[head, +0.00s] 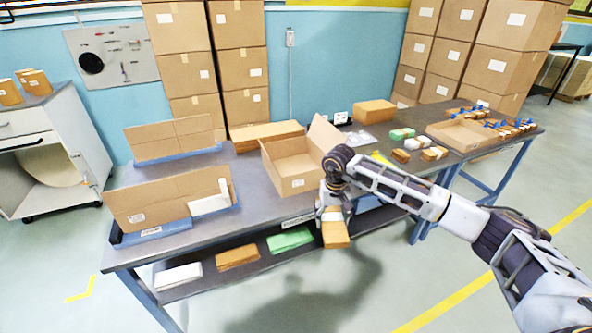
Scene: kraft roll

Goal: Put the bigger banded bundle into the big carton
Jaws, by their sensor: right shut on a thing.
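The big carton (292,186) stands open on the table, flaps up, with a white label on its front. My right gripper (333,210) is shut on a brown bundle with a white band (336,236). The bundle hangs below the jaws, in front of the table's front edge, to the right of and nearer than the carton. It is outside the carton. Smaller banded bundles (434,153) lie on the table to the right. The fingertips are partly hidden by the bundle and the wrist. My left gripper is not in view.
The table (262,198) also bears folded cardboard in blue trays (175,228) at the left and a shallow tray (459,136) at the right. A lower shelf holds a green stack (290,240) and other stacks. Stacked boxes (238,68) stand behind. Floor in front is clear.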

